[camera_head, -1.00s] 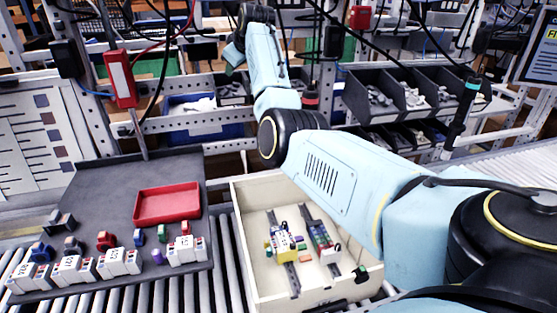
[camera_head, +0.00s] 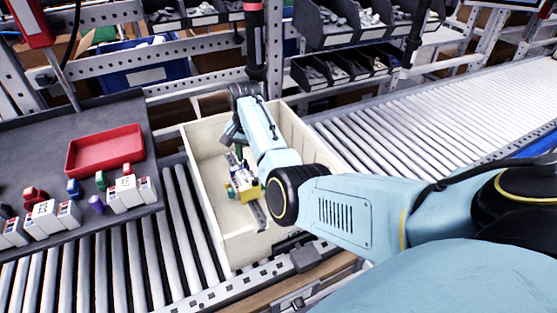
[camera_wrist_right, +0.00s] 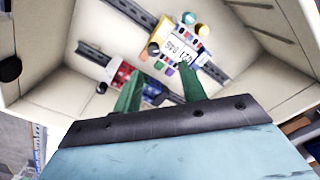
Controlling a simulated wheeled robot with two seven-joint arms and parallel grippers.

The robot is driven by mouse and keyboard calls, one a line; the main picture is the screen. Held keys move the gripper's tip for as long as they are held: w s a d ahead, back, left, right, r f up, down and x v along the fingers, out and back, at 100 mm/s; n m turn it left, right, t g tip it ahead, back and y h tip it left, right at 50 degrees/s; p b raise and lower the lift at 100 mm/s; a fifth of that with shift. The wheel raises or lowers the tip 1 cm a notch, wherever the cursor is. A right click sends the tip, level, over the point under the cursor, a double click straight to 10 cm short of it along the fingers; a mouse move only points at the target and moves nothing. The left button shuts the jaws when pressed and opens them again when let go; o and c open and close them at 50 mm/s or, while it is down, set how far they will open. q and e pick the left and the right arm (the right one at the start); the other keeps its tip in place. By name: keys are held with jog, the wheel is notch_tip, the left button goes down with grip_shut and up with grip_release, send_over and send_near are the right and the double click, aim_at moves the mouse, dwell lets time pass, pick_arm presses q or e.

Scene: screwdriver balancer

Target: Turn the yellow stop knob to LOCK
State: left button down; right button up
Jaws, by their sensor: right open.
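A light-walled crate (camera_head: 212,222) holds rails with terminal modules. In the right wrist view, a white module block (camera_wrist_right: 178,46) carries a round yellow-orange knob (camera_wrist_right: 202,31) at its upper right, beside a teal round part (camera_wrist_right: 189,18). Its LOCK marking cannot be read. In the head view the yellow-sided block (camera_head: 248,191) shows partly behind my right arm. My right gripper (camera_wrist_right: 162,78) is open over the crate, its green fingers apart below the white block. A red module (camera_wrist_right: 122,76) and a blue module (camera_wrist_right: 152,88) lie near the fingertips. My left gripper is out of view.
A grey tray (camera_head: 75,122) at left holds a red bin (camera_head: 105,150) and several white modules. The crate walls surround the rails. Roller conveyor (camera_head: 400,135) lies clear at right. A dark tool (camera_head: 255,45) hangs behind the crate.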

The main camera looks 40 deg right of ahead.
aim_at(255, 179)
jog(key=shift+m, duration=0.3)
jog(key=f, duration=0.2)
jog(key=f+b, duration=0.1)
jog(key=f, duration=0.1)
jog(key=s+f, duration=0.1)
jog(key=f, duration=0.2)
jog(key=shift+d, duration=0.2)
jog(key=shift+f, duration=0.65)
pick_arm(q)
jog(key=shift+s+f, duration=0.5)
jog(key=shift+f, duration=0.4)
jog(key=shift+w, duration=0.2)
pick_arm(e)
grip_shut()
